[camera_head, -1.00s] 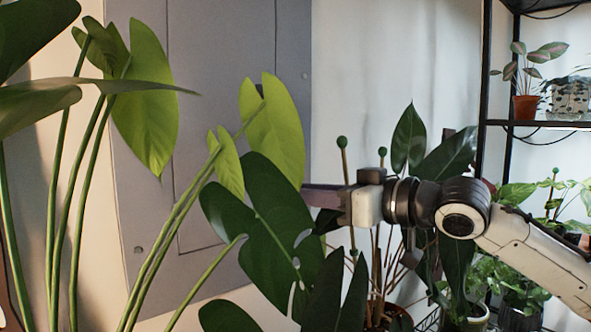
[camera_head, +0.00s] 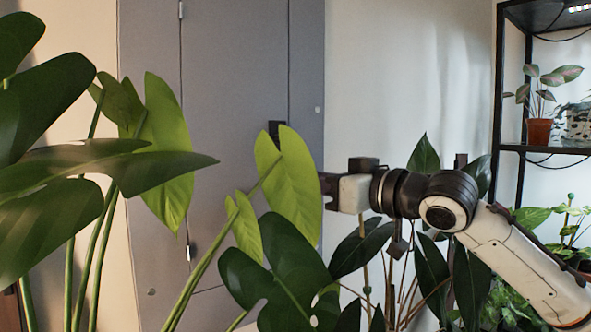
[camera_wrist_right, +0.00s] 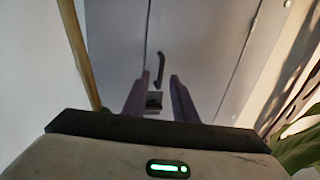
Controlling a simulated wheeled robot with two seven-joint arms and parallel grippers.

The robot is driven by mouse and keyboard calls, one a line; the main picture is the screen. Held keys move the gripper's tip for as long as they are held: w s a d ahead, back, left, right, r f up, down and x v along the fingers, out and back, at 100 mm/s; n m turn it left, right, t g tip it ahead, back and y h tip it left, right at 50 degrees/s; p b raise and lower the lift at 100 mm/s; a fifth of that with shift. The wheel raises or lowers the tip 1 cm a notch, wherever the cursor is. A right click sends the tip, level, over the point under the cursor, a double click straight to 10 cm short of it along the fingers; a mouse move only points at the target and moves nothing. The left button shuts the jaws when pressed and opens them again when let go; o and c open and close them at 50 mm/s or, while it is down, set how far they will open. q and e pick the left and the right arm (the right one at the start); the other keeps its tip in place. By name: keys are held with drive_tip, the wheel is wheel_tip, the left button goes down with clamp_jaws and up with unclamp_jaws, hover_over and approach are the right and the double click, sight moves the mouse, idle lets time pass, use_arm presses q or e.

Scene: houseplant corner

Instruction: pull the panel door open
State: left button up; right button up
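The grey panel door (camera_head: 225,110) is set in a grey panel on the wall and looks flush with it. Its black handle (camera_head: 276,130) is near the door's right edge, its lower part hidden by a light green leaf. In the right wrist view the handle (camera_wrist_right: 160,70) is beyond the fingers, roughly in line with the gap between them. My right gripper (camera_head: 325,188) is to the right of the handle, its tips partly behind the leaf. In the right wrist view the right gripper (camera_wrist_right: 159,98) is open and empty. My left gripper is out of view.
A large plant with dark leaves (camera_head: 95,165) and light green leaves (camera_head: 165,150) stands before the door. More foliage (camera_head: 365,245) is below my right arm. A black shelf (camera_head: 510,90) with a potted plant (camera_head: 540,130) stands at right. A brown stake (camera_wrist_right: 80,55) passes left of the right gripper.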

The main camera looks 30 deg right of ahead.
drive_tip(key=shift+w+a, duration=0.25)
drive_tip(key=shift+w, duration=0.35)
clamp_jaws()
idle(1.1)
